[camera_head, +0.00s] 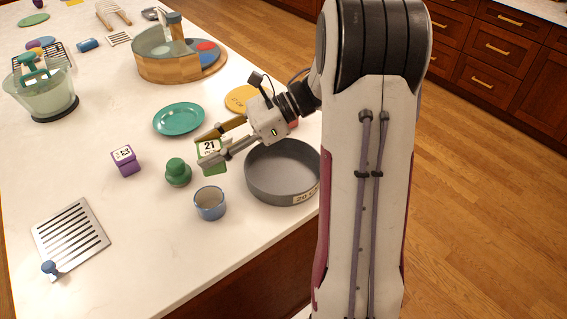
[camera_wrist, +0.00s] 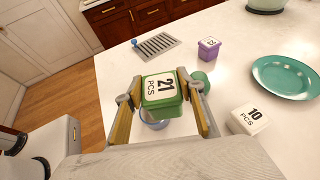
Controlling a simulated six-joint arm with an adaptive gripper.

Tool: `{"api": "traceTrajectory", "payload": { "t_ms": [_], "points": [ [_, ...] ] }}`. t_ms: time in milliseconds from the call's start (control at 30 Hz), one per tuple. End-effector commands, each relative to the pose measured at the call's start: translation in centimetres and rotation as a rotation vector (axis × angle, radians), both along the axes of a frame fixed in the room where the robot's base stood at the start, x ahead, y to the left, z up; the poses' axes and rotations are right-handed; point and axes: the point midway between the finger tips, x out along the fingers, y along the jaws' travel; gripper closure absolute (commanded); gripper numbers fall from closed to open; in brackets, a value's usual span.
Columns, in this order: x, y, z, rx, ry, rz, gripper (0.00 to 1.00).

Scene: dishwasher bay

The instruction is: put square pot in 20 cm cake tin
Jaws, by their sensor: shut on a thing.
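The green square pot (camera_head: 212,163) has a white top label reading 21 PCS. My gripper (camera_head: 212,146) is shut on it, one finger on each side, and holds it over the counter to the left of the tin. In the wrist view the pot (camera_wrist: 162,108) sits level between the fingertips. The 20 cm cake tin (camera_head: 262,186) is a round, grey, open tin at the counter's right edge, with a label on its front wall. Its visible inside looks empty; my arm hides its right side. The tin is not seen in the wrist view.
A blue cup (camera_head: 210,205) and a dark green knobbed piece (camera_head: 178,173) stand near the held pot. A purple box (camera_head: 125,162), teal plate (camera_head: 179,119) and slotted metal plate (camera_head: 70,238) lie left. A white 10 PCS box (camera_wrist: 250,117) shows in the wrist view.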

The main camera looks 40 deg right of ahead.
Motion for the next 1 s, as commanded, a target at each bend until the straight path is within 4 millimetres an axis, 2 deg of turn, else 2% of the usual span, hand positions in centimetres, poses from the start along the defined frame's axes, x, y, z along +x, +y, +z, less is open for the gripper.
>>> {"api": "traceTrajectory", "payload": {
  "t_ms": [100, 600, 800, 1000],
  "points": [
    [-0.4, -2.8, 0.1, 0.0, -0.001, -0.066, 0.87],
    [-3.1, -12.9, 0.3, 0.002, 0.0, -0.315, 0.87],
    [-4.2, -15.4, 0.4, 0.002, 0.001, -0.384, 0.87],
    [-4.4, -16.3, 0.4, 0.005, 0.005, -0.416, 0.87]
  ]
}}
